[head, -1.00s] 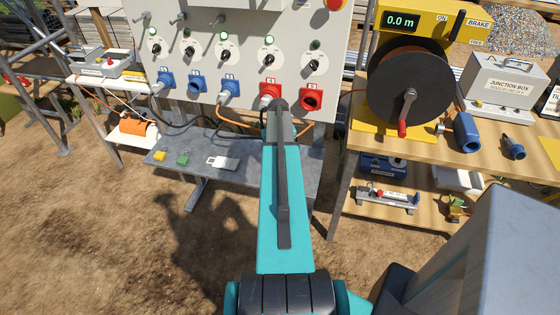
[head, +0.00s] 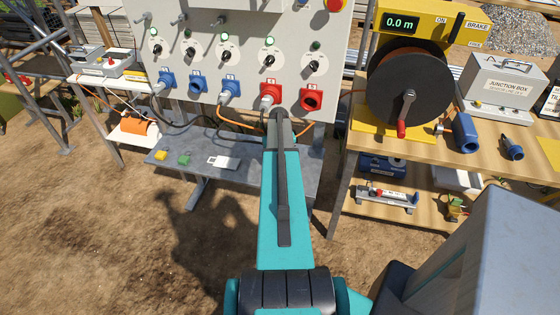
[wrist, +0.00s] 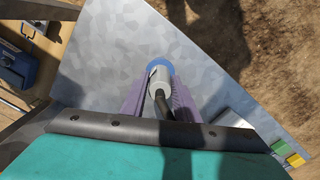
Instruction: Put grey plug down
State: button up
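In the wrist view my gripper (wrist: 160,84) points down at the grey metal bench top (wrist: 115,50). Its purple fingers lie on either side of a grey plug (wrist: 160,76) with a blue collar and seem shut on it. A dark cable runs from the plug back toward my wrist. I cannot tell whether the plug touches the bench top or is just above it. In the head view the gripper and plug are hidden behind my arm, over the grey bench (head: 240,165) below the socket panel (head: 230,60).
A green block (wrist: 279,146) and a yellow block (wrist: 296,159) lie on the bench. Blue and red plugs with cables hang from the panel above. A wooden shelf unit with a cable reel (head: 410,85) stands to the right. The bench top around the plug looks clear.

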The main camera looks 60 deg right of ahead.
jog(key=o, duration=0.3)
jog(key=shift+r, duration=0.25)
notch_tip(320, 180, up, 12)
jog(key=b, duration=0.3)
jog(key=shift+f, duration=0.2)
dwell(0.3)
dwell(0.8)
